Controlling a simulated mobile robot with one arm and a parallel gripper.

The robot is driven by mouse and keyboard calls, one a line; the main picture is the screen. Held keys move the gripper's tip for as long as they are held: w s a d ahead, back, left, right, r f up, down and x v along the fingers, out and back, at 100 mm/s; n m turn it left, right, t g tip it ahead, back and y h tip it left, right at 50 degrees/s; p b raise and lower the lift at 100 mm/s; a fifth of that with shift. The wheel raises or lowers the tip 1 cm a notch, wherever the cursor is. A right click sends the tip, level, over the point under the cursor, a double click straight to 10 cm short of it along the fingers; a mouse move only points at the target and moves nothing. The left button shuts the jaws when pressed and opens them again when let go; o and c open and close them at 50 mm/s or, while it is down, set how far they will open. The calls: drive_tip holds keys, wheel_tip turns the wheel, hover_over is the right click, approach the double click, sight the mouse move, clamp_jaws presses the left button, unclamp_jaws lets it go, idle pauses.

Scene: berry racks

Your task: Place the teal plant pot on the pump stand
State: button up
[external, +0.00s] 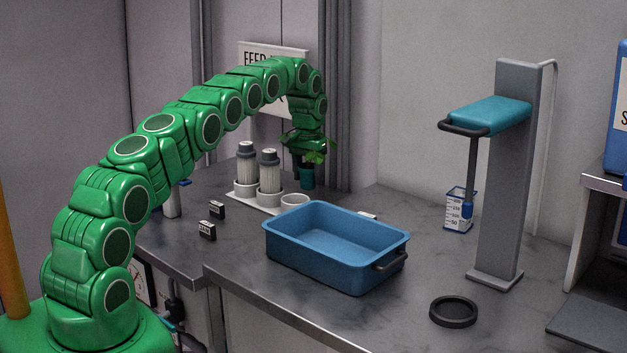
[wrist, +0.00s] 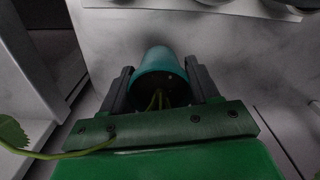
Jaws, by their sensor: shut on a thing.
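The teal plant pot (external: 307,180) is at the back of the counter, below my gripper (external: 306,169), with green leaves around the gripper above it. In the wrist view the pot (wrist: 160,60) sits between the two dark fingers of my gripper (wrist: 160,75), which is shut on it. Thin stems come out of the pot, and one leaf shows at the left. I cannot tell if the pot touches the counter. A tall grey stand (external: 504,190) with a teal top arm and a hanging plunger, apparently the pump stand, is at the right.
A blue tub (external: 335,270) with a black handle stands mid-counter. A measuring beaker (external: 458,215) and a black ring (external: 454,311) are near the stand. A shelf (external: 604,180) is far right.

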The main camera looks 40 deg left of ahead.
sight(308, 165)
drive_tip(key=shift+f, duration=1.4)
drive_tip(key=shift+f, duration=0.1)
drive_tip(key=o, duration=1.1)
wheel_tip(308, 165, up, 11)
drive_tip(key=shift+f, duration=0.1)
drive_tip(key=shift+r, duration=0.7)
drive_tip(key=shift+r, duration=0.1)
